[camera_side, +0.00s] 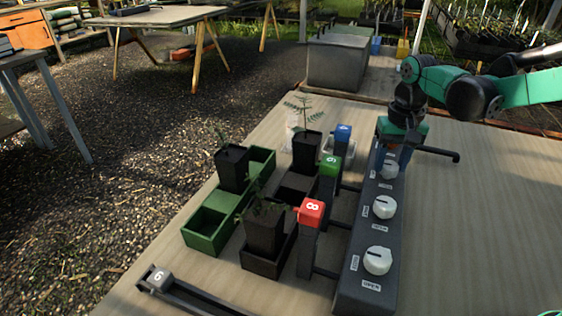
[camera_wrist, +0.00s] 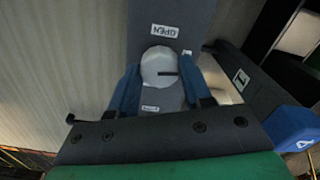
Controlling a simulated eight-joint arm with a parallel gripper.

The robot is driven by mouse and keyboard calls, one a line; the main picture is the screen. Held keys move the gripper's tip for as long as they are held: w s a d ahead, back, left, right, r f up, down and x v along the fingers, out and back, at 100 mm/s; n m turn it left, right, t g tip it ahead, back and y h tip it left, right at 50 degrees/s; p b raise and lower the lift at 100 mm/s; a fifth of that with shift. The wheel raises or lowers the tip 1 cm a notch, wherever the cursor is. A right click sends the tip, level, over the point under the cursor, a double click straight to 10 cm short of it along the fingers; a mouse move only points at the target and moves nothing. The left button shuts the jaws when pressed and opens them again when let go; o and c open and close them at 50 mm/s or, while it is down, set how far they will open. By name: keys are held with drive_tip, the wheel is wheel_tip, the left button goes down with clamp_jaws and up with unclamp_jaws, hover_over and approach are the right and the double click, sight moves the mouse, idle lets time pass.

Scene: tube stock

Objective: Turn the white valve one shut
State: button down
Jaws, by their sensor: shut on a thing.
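A white round valve knob (camera_wrist: 157,66) sits on the dark grey manifold bar (camera_side: 350,285). My gripper (camera_wrist: 160,72) is shut on it, with one blue finger on each side. The knob's dark pointer line points right in the wrist view. An OPEN label (camera_wrist: 164,31) lies above the knob there. A small white label (camera_wrist: 150,108) below it is too small to read. A tag that looks like 1 (camera_wrist: 241,79) is to the right.
Potted plants and green trays (camera_side: 205,228) are further left.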

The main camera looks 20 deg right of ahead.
sight(391, 165)
drive_tip(key=shift+m, duration=0.8)
drive_tip(key=shift+c, duration=1.8)
unclamp_jaws()
drive_tip(key=shift+r, duration=2.8)
drive_tip(key=shift+s, duration=0.1)
